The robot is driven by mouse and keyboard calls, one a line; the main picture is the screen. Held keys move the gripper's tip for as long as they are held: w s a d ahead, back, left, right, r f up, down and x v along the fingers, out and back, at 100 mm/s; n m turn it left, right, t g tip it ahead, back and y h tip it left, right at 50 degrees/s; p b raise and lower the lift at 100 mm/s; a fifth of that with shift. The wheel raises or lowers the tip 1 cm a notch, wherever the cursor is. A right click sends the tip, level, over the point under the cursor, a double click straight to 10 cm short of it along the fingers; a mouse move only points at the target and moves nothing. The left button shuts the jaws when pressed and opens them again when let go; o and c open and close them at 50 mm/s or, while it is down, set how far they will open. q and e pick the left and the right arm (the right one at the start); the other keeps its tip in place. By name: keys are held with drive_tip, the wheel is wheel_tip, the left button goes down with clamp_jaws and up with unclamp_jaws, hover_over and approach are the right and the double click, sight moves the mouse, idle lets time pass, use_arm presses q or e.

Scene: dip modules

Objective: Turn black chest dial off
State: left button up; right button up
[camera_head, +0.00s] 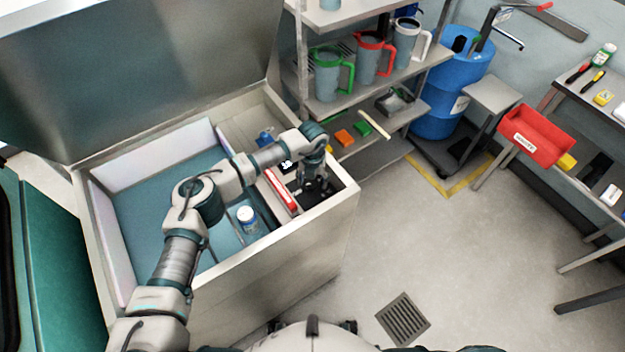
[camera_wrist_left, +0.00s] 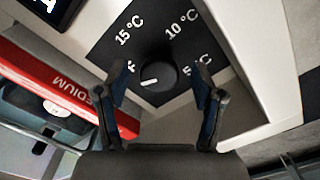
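The black dial (camera_wrist_left: 158,75) sits on a dark panel (camera_wrist_left: 112,50) marked 15 °C, 10 °C and 5 °C in the left wrist view. A white pointer mark shows on the dial's lower left side. My left gripper (camera_wrist_left: 158,84) is open, with one finger on each side of the dial; whether they touch it cannot be told. In the head view my left gripper (camera_head: 316,186) reaches down into the right end of the open chest (camera_head: 300,262), and the dial is hidden there. My right gripper is not in view.
A red-edged part marked MEDIUM (camera_wrist_left: 70,92) lies beside the panel. A white jar (camera_head: 247,219) stands inside the chest. The chest lid (camera_head: 140,70) is raised. A shelf with jugs (camera_head: 330,75) stands behind; a red bin (camera_head: 536,137) is at right.

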sight(313, 182)
use_arm(q)
wheel_tip(313, 182, up, 12)
idle(0.6)
